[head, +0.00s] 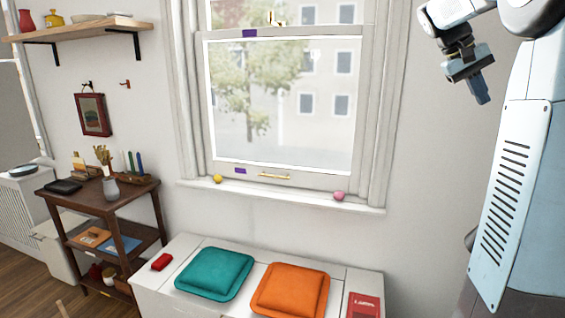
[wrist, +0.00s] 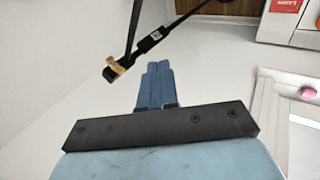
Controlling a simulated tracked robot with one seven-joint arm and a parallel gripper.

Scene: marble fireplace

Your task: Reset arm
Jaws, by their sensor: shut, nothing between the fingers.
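My gripper (head: 482,97) hangs at the upper right of the head view, in front of the bare wall and right of the window. Its blue fingers are together with nothing between them. In the wrist view my gripper (wrist: 157,68) points up the picture, its two fingers side by side and touching. It is clear of every object. My white and blue arm and column fill the right side of the head view.
A window (head: 285,100) has a yellow ball (head: 217,179) and a pink ball (head: 339,196) on its sill. Below, a white bench (head: 155,295) holds a teal cushion (head: 214,273) and an orange cushion (head: 291,290). A wooden shelf unit (head: 128,203) stands left.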

